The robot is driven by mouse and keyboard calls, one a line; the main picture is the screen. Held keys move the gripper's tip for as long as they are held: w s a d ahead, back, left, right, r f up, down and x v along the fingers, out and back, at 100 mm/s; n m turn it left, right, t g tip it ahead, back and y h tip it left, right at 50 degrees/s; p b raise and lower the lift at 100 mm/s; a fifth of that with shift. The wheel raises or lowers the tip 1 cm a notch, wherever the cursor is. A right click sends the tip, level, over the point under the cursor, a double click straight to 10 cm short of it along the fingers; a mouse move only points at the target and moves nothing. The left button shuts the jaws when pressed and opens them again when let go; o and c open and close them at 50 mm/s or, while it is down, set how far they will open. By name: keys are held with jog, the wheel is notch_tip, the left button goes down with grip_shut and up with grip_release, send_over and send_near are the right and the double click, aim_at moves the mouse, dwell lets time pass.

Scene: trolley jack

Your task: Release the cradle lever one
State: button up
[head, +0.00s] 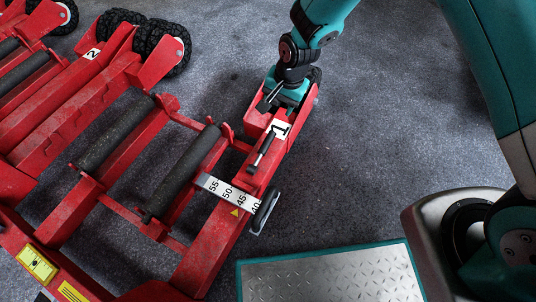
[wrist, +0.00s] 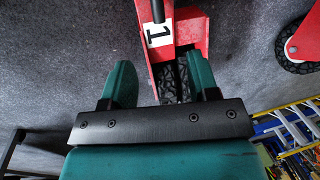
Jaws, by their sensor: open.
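Cradle lever one, a short black handle (head: 262,151), lies along the red cradle arm beside the white label 1 (head: 281,129). Part of the black lever (wrist: 158,10) shows at the top of the wrist view, next to the label (wrist: 158,35). My gripper (head: 285,93) is over the far end of the cradle arm, beyond the label and apart from the lever. In the wrist view my gripper (wrist: 161,75) has its teal fingers spread on both sides of the red arm end and a black tyre (wrist: 175,82). Nothing is held.
The red cradle has dark rollers (head: 185,172) and a white scale strip (head: 228,192). A second red cradle, labelled 2 (head: 92,54), stands at the left. A metal tread plate (head: 330,277) is at the bottom. Grey floor (head: 370,160) is clear on the right.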

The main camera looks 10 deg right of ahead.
aim_at(268, 141)
jog(key=shift+m, duration=0.3)
jog(key=b+x, duration=0.2)
jog(key=x, duration=0.5)
jog(key=b+x, duration=0.3)
jog(key=x, duration=0.4)
jog(key=b+x, duration=0.3)
jog(key=x, duration=0.4)
jog(key=shift+d+f, duration=0.1)
jog(key=shift+d, duration=0.25)
grip_shut()
